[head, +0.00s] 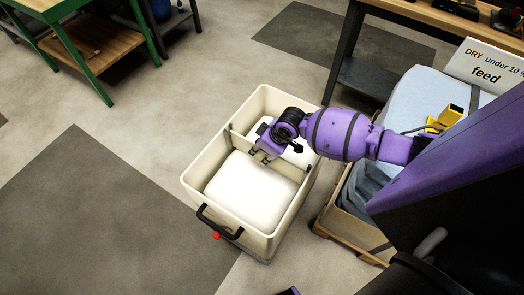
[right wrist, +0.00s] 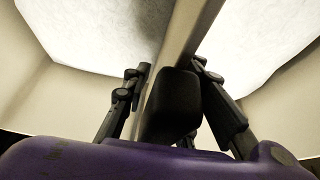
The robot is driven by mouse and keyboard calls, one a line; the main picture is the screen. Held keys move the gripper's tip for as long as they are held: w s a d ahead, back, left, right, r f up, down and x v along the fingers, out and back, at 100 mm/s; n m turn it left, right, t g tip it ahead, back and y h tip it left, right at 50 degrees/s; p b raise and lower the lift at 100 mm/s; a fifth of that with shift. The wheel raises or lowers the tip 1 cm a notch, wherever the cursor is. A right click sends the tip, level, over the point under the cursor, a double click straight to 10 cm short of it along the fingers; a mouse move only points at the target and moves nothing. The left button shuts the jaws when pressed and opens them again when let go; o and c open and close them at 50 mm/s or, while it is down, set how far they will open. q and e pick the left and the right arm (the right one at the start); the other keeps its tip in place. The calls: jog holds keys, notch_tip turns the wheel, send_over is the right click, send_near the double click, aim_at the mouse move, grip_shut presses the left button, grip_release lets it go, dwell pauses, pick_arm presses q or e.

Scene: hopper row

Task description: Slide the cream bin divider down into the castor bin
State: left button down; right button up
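The cream castor bin (head: 192,183) stands on the floor in the middle of the head view, with a black handle on its near end. White material fills it on both sides of the cream divider (head: 239,142), which crosses the bin between its long walls. In the right wrist view the divider (right wrist: 186,28) runs between the fingers. My right gripper (head: 264,157) is over the bin, shut on the divider's upper part, one finger on each side (right wrist: 172,70). A dark block (right wrist: 173,100) sits between the fingers. The divider's lower edge is hidden. My left gripper does not show.
A pallet (head: 340,229) with pale blue sacks and a feed sign (head: 485,68) stands close to the bin's right. A dark-legged bench (head: 425,12) is behind it. A green-framed table (head: 85,50) is at upper left. Floor left of the bin is clear.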

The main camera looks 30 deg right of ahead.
jog(key=shift+o, duration=0.9)
jog(key=shift+s, duration=0.1)
jog(key=v, duration=1.2)
